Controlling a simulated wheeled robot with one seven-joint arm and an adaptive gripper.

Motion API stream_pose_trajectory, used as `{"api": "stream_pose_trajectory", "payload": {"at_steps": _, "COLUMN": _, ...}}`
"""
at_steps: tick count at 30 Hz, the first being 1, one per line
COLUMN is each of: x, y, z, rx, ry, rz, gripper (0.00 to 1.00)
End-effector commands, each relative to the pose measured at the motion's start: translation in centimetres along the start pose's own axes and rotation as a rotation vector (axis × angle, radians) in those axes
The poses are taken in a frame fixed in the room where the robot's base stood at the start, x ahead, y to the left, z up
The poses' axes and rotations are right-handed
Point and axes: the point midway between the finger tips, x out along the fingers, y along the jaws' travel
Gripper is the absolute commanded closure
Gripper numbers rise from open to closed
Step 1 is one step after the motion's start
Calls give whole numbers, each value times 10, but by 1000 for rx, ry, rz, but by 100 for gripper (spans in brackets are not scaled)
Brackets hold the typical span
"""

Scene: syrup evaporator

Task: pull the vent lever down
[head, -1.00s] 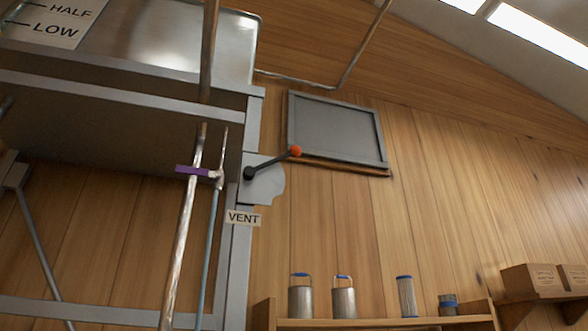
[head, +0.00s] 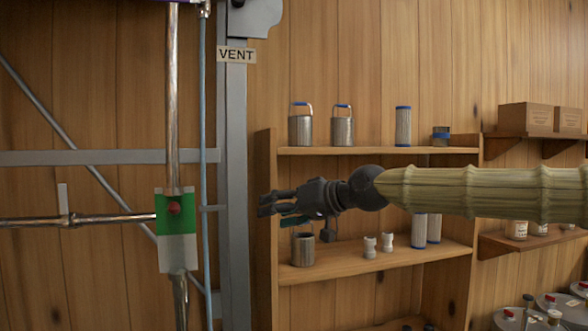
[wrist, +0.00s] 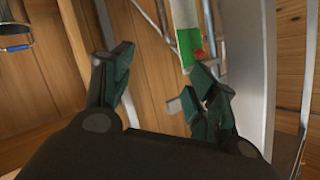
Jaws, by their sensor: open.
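The vent lever shows only as its dark pivot (head: 238,3) at the top edge of the head view; its arm and red knob are out of frame. The grey lever plate (head: 262,16) is cut off by that edge. The VENT label (head: 236,55) sits just below, on the metal post. My gripper (head: 266,206) is well below the label, pointing left, in front of the shelf's left end. In the wrist view my gripper (wrist: 156,78) has its green-padded fingers apart with nothing between them. The lever is not seen there.
The metal post (head: 236,180) stands just left of my fingers. A wooden shelf (head: 375,150) with several cans is behind my arm. The wall above my arm looks clear.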

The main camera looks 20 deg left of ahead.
Motion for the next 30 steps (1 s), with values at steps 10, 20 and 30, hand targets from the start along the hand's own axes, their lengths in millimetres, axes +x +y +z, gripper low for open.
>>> {"api": "stream_pose_trajectory", "payload": {"at_steps": 10, "x": -183, "y": -163, "z": -233, "rx": -209, "ry": 202, "rz": -28, "gripper": 42}}
{"api": "stream_pose_trajectory", "payload": {"at_steps": 20, "x": -316, "y": -254, "z": -322, "rx": -301, "ry": 318, "rz": -24, "gripper": 42}}
{"api": "stream_pose_trajectory", "payload": {"at_steps": 30, "x": -307, "y": -266, "z": -339, "rx": -308, "ry": 327, "rz": -25, "gripper": 42}}
